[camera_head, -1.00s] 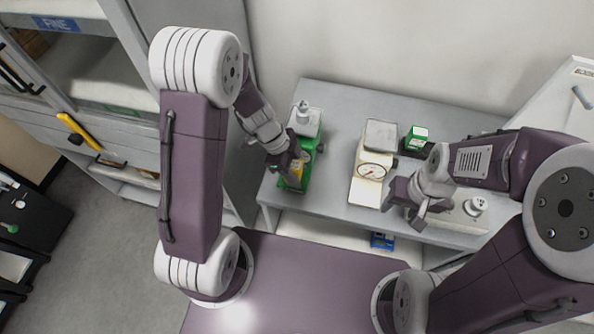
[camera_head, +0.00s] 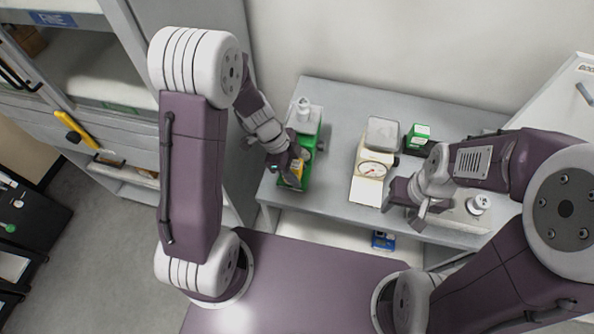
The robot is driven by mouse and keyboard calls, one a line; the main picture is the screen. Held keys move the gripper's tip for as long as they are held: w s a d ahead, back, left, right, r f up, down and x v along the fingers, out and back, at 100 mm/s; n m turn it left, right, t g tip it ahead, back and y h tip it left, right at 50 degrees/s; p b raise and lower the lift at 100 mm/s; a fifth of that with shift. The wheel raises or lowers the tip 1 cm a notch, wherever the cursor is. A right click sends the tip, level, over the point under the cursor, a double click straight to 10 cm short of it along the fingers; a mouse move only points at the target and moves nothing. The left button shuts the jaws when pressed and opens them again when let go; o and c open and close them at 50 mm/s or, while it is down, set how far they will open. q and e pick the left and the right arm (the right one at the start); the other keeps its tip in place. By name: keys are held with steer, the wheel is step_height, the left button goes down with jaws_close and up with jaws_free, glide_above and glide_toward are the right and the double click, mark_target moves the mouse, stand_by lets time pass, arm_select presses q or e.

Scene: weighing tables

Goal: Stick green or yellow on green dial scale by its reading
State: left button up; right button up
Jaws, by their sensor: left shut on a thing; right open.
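The green dial scale (camera_head: 309,131) stands at the left of the grey table, with a white bottle-like weight (camera_head: 303,112) on its pan. My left gripper (camera_head: 294,168) is over its front and covers much of the dial, so I cannot read it. The gripper is shut on what looks like a small yellow piece (camera_head: 297,176) against the green front; whether the piece touches the scale I cannot tell. My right gripper (camera_head: 418,214) is open and appears empty, right of the cream dial scale (camera_head: 366,190).
The cream scale's pan looks empty. A white knobbed object (camera_head: 478,204) is at the table's right, near my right arm. A blue item (camera_head: 383,240) lies on the lower shelf. Bare table (camera_head: 340,125) lies between the two scales.

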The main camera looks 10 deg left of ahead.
mark_target(301, 166)
arm_select(q)
steer(key=shift+s+f+b, duration=0.1)
steer(key=shift+f+b, duration=0.05)
steer(key=shift+b, duration=0.4)
stand_by(1.4)
steer(key=shift+r+p, duration=2.05)
steer(key=shift+r, duration=1.55)
steer(key=shift+f, duration=0.1)
